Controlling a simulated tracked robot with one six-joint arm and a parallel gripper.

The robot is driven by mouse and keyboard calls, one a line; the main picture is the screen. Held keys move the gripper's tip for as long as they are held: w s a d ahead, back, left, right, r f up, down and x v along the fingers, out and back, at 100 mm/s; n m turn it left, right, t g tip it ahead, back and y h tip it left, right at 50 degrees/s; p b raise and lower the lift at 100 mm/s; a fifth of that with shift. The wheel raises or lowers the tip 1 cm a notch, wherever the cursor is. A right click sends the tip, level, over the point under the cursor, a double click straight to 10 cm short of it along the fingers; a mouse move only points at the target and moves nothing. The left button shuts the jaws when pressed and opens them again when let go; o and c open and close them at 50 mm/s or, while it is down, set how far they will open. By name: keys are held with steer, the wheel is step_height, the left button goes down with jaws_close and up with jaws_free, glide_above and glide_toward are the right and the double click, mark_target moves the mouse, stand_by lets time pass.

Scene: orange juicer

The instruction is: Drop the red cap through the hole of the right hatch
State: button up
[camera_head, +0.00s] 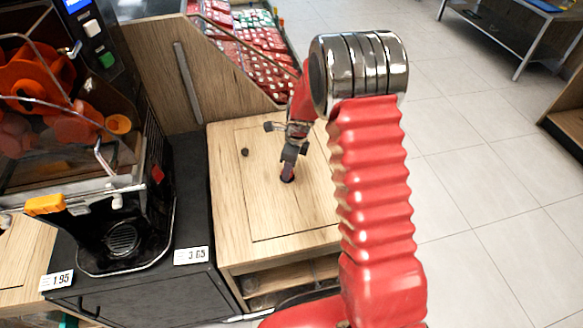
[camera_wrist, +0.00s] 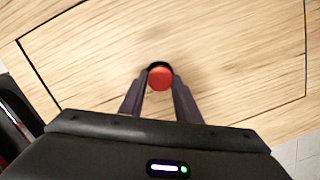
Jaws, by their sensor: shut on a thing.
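The red cap (camera_wrist: 160,79) is small and round and sits between the two fingertips of my gripper (camera_wrist: 159,84) in the wrist view. My gripper (camera_head: 287,172) is shut on it and points down over the right hatch (camera_head: 265,205), a pale wooden panel with a dark seam. A dark arc curves round the cap's far side; I cannot tell whether it is the hole's edge or part of the fingertips. The cap's height above the wood is unclear. A small dark round spot (camera_head: 245,152) lies on the hatch, left of my gripper; I cannot tell whether it is a hole or a knob.
The black juicer (camera_head: 125,235) with oranges stands left of the wooden counter. A wooden side panel (camera_head: 185,75) rises behind the hatch. A bin of red packs (camera_head: 262,60) lies beyond it. Open tiled floor (camera_head: 490,200) is on the right.

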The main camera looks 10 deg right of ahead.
steer(key=o, duration=1.1)
steer(key=shift+o, duration=0.2)
steer(key=shift+o, duration=1.2)
steer(key=shift+r, duration=3.5)
